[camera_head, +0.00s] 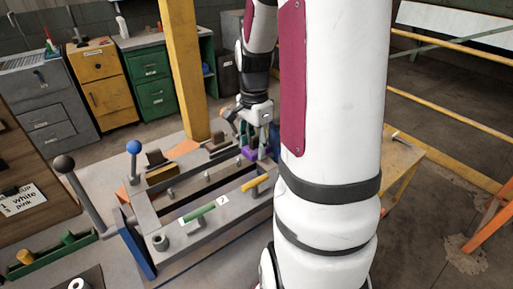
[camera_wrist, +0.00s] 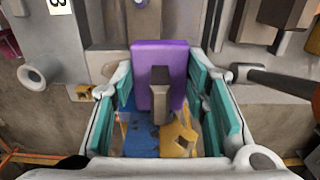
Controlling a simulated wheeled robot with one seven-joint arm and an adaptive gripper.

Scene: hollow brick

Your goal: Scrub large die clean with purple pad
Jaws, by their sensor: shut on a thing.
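My gripper (camera_wrist: 160,90) has teal finger pads on either side of the purple pad (camera_wrist: 175,60) and is shut on it. A dark grey upright piece stands in front of the pad's face; I cannot tell whether it belongs to the pad. Blue and yellow patches show low between the fingers, and what they belong to is unclear. In the head view the purple pad (camera_head: 249,153) is at the far right part of the grey machine frame, below my gripper (camera_head: 258,140). I cannot tell for certain which part is the large die, or whether the pad touches it.
The grey machine frame (camera_head: 205,213) has a blue-knobbed lever (camera_head: 134,147) and a dark-knobbed lever (camera_head: 64,163) at left. Green (camera_head: 200,212) and yellow (camera_head: 256,183) handles lie on its front. A yellow post (camera_head: 182,70) rises behind. In the wrist view, a dark bar (camera_wrist: 275,82) is close at right.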

